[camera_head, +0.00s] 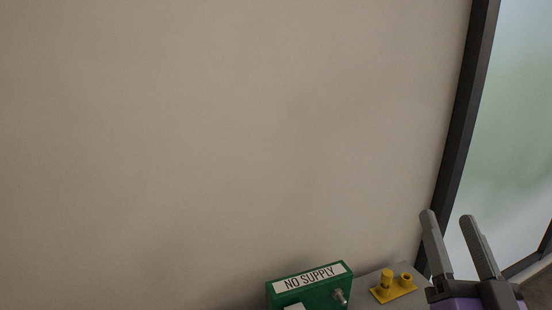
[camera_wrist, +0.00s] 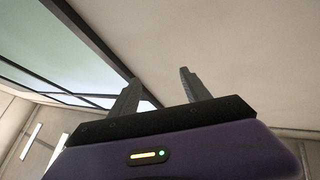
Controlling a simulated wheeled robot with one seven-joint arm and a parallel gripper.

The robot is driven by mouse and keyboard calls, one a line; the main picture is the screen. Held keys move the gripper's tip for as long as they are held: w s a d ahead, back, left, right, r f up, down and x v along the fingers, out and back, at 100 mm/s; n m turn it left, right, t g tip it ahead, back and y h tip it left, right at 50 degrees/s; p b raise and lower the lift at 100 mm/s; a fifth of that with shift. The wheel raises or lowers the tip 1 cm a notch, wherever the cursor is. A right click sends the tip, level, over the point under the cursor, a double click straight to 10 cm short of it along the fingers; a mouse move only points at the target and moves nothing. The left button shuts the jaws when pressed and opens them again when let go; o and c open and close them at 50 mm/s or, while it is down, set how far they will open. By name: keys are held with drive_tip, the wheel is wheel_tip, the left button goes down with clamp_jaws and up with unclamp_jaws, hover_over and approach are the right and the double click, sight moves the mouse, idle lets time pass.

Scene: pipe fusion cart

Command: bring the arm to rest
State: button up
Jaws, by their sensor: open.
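My gripper (camera_head: 446,216) is at the lower right of the head view, pointing up with its two grey fingers apart and nothing between them. In the wrist view my gripper (camera_wrist: 160,76) also shows open and empty against the wall and window frame. The rest of my arm is mostly out of view.
A green box (camera_head: 312,287) labelled "NO SUPPLY" stands at the bottom of the head view. A yellow fitting with two stubs (camera_head: 393,288) sits on a grey surface (camera_head: 372,279), left of my gripper. A dark-framed window (camera_head: 515,130) is at right; the plain wall (camera_head: 220,130) is bare.

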drive_tip(key=s+a+f+n+g, duration=0.1)
drive_tip(key=s+a+f+g, duration=0.1)
drive_tip(key=s+f, duration=0.7)
drive_tip(key=s+a+f+n+g+y, duration=0.1)
drive_tip(key=s+f+g, duration=0.3)
drive_tip(key=s+f, duration=0.5)
drive_tip(key=s+a+f+n+g+y, duration=0.1)
drive_tip(key=s+a+f+g, duration=0.2)
drive_tip(key=s+f, duration=0.6)
drive_tip(key=s, duration=0.7)
drive_tip(key=shift+s+f, duration=0.35)
drive_tip(key=shift+f, duration=0.05)
